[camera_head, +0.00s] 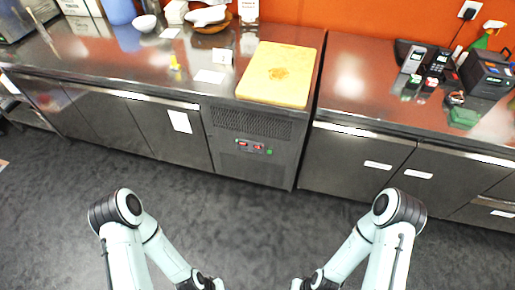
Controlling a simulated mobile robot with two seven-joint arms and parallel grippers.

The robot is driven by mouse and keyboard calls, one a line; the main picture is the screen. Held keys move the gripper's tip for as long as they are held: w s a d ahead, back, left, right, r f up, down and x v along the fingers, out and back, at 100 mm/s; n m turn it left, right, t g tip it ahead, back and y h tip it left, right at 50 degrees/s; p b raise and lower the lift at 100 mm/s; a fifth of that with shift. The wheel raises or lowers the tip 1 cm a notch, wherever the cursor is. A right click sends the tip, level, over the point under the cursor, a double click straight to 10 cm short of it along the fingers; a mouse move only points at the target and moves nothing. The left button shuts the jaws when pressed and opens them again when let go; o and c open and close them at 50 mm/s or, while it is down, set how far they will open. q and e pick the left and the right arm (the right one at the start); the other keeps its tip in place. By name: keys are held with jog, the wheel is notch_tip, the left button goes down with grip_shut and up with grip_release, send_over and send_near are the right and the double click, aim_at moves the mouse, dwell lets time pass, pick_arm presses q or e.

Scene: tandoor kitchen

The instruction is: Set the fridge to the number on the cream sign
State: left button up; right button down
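The fridge is a dark metal undercounter unit with a vent grille (252,122) at the middle of the counter front. Its control panel (250,146) has small red lit displays and a green spot at the right; the digits are too small to read. A pale sign with print (249,10) stands at the back of the counter, cut by the top edge. A smaller pale card (222,56) stands left of the cutting board. I cannot tell which is the cream sign, nor read a number.
A wooden cutting board (280,74) lies on the counter above the fridge. A white bowl (145,23) and a blue container (118,10) stand at the back left. Phones, a card terminal (437,62) and a black printer (487,74) are at right. The dark floor is clear.

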pick_arm(q)
grip_shut()
dwell(1.3)
jog(key=shift+f, duration=0.1)
dwell(0.4)
